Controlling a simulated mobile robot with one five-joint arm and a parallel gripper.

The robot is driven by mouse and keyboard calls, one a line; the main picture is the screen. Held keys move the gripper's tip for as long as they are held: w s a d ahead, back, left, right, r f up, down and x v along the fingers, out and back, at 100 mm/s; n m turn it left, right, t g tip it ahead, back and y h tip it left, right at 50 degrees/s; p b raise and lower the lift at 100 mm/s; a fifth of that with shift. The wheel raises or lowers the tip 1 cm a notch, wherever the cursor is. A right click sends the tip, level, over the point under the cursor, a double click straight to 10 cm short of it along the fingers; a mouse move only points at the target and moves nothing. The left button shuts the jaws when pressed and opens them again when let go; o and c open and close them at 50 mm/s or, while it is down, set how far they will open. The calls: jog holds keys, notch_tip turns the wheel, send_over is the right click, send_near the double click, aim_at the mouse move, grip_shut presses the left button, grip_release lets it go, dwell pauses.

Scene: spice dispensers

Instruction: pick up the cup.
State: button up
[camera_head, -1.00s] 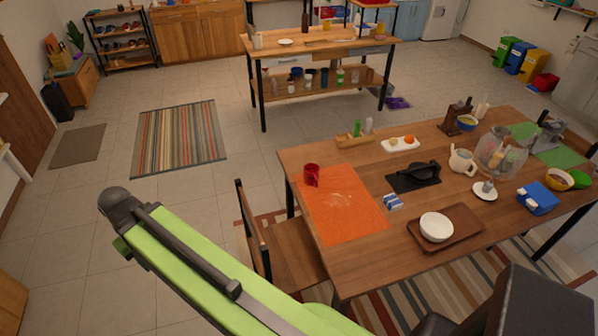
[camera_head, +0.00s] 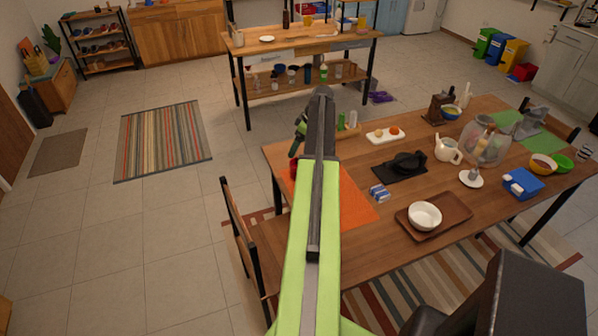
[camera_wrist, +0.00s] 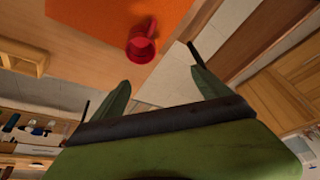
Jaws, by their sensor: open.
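The red cup (camera_wrist: 141,48) stands on the orange placemat (camera_wrist: 95,15) near the table edge, in the upper middle of the wrist view. My gripper (camera_wrist: 162,84) is open and empty, its two green fingers spread apart. The cup is beyond the fingertips and not between them. In the head view my arm reaches over the table's left end and hides most of the cup. Only a bit of red shows left of the arm. The placemat also shows right of the arm in the head view (camera_head: 356,200).
On the wooden table are a white bowl (camera_head: 424,215) on a brown tray (camera_head: 456,208), a blue-and-white packet (camera_head: 380,192), a black mat (camera_head: 388,171) and a teapot (camera_head: 447,150). A chair (camera_head: 238,228) stands at the left edge.

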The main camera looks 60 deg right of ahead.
jog(key=s+d, duration=0.4)
jog(key=d, duration=0.1)
jog(key=shift+t, duration=0.3)
jog(key=b+x, duration=0.5)
jog(key=x, duration=0.1)
jog(key=b+x, duration=0.6)
jog(key=shift+s+a+f, duration=0.1)
jog(key=shift+s+a, duration=0.1)
jog(key=shift+s, duration=0.05)
jog(key=shift+w+f+b, duration=0.15)
jog(key=shift+f+b, duration=0.05)
jog(key=shift+b, duration=0.15)
jog(key=shift+r, duration=0.1)
jog(key=b+x, duration=0.5)
jog(key=shift+s+a+f, duration=0.15)
jog(key=shift+s+f, duration=0.05)
jog(key=shift+f, duration=0.1)
jog(key=shift+r, duration=0.2)
jog(key=c, duration=1.7)
